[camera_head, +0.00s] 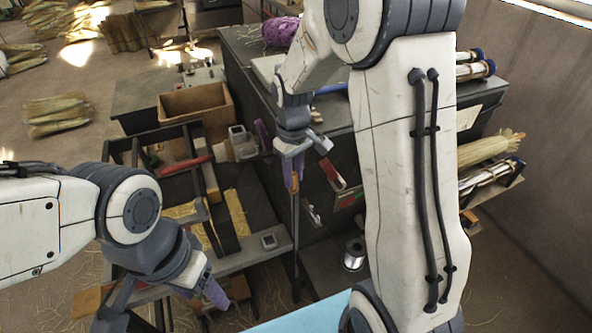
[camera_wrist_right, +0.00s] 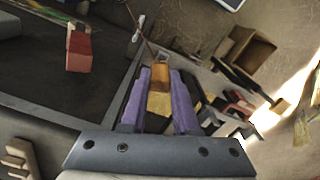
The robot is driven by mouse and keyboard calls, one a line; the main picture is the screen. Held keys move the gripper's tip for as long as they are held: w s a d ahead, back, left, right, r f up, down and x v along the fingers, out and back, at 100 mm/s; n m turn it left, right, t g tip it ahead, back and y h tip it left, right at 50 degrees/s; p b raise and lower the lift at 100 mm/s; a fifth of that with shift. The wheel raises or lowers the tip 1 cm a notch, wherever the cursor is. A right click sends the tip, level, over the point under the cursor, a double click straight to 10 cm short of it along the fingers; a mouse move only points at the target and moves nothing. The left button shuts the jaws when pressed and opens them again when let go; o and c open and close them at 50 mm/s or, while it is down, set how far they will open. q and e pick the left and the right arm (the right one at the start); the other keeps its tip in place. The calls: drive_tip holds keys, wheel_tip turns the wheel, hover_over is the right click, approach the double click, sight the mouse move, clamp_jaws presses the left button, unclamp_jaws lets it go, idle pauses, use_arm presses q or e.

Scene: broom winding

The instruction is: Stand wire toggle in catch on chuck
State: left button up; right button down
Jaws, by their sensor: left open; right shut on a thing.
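My right gripper (camera_wrist_right: 158,92) has its purple fingers shut on an orange-brown block, which I take to be the wire toggle (camera_wrist_right: 160,76). A thin line, likely its wire, runs from it toward the upper left in the wrist view. In the head view my right gripper (camera_head: 294,172) points down beside the dark cabinet, with a bit of orange at its tips. My left gripper (camera_head: 165,303) is open and empty at the lower left, by the bench's front edge. A grey-white unit (camera_head: 243,143) on the bench may be the chuck. I cannot make out its catch.
A wooden box (camera_head: 196,103) stands behind the bench. A red-handled tool (camera_head: 185,165) lies across the bench frame. A wire spool (camera_head: 354,254) sits low on the right. A red block (camera_wrist_right: 78,50) shows on the dark surface in the wrist view.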

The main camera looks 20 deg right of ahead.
wheel_tip(320, 180, down, 16)
drive_tip(key=b, duration=1)
drive_tip(key=shift+f, duration=0.1)
idle(0.5)
drive_tip(key=w+a+r+n, duration=0.3)
drive_tip(key=w+a+n, duration=0.1)
drive_tip(key=a, duration=0.4)
wheel_tip(320, 180, up, 26)
drive_tip(key=w+p, duration=0.3)
drive_tip(key=p, duration=1.5)
drive_tip(key=w+a+f+p, duration=0.1)
drive_tip(key=w+p, duration=0.2)
drive_tip(key=w, duration=0.4)
drive_tip(key=w+a+p, duration=0.2)
drive_tip(key=w+p, duration=0.1)
drive_tip(key=w, duration=0.3)
wheel_tip(320, 180, down, 8)
drive_tip(key=b, duration=0.3)
drive_tip(key=shift+b, duration=0.3)
drive_tip(key=shift+d, duration=0.1)
